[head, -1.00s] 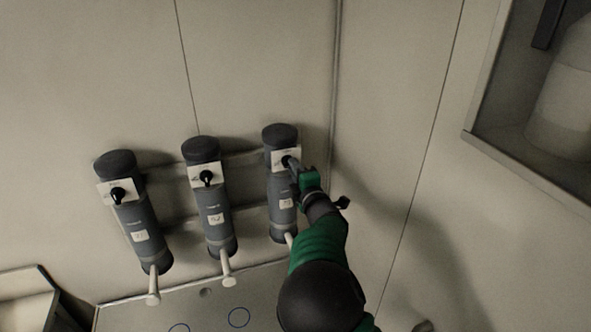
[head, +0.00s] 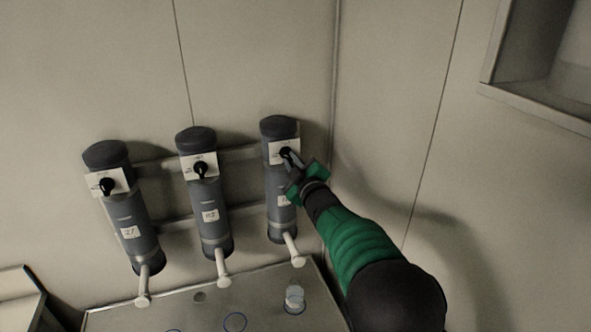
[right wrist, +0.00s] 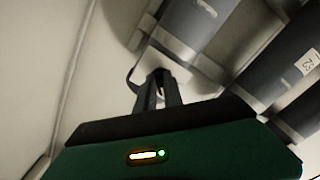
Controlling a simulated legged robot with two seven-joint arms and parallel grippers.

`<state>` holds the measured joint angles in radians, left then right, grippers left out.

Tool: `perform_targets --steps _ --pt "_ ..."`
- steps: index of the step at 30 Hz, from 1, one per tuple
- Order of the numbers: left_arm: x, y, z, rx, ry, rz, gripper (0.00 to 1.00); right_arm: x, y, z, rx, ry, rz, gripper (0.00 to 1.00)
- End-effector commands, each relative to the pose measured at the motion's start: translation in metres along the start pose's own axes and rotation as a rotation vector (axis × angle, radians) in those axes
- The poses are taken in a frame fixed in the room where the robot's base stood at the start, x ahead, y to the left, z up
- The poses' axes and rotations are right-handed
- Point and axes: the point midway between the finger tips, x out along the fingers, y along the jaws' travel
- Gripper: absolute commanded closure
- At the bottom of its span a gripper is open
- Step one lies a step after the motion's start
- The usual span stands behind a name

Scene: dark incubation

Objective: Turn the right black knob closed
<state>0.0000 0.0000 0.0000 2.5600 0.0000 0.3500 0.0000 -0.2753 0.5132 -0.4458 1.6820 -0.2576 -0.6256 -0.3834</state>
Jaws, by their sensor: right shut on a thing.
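Three dark grey cylinders hang on the wall in the head view, each with a white plate and a black knob. The right black knob (head: 286,154) is on the right cylinder (head: 281,190), mostly covered by my fingers. My right gripper (head: 291,160) is shut on this knob, its arm coming from the lower right. In the right wrist view the gripper fingers (right wrist: 157,92) are close together at the white plate (right wrist: 168,66), and the knob is mostly hidden between them. My left gripper is not in view.
The middle knob (head: 200,169) and left knob (head: 107,186) are on the neighbouring cylinders. White spouts stick out below the cylinders. A counter (head: 180,312) lies below with a clear vessel (head: 295,299) under the right spout. A wall recess (head: 540,70) is at the upper right.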

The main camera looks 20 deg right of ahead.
Motion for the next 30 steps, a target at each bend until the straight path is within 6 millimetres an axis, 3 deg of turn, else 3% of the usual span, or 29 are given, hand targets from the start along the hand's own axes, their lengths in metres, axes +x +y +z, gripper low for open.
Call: perform_targets --steps 6,18,30 --pt "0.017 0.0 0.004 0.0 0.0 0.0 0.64 0.001 -0.002 -0.004 0.207 0.014 0.001 1.0" --pt "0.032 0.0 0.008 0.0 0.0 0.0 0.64 0.001 0.004 -0.007 0.568 0.021 0.004 1.0" --pt "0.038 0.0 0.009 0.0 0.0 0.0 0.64 0.0 0.008 -0.007 0.783 0.022 0.006 1.0"
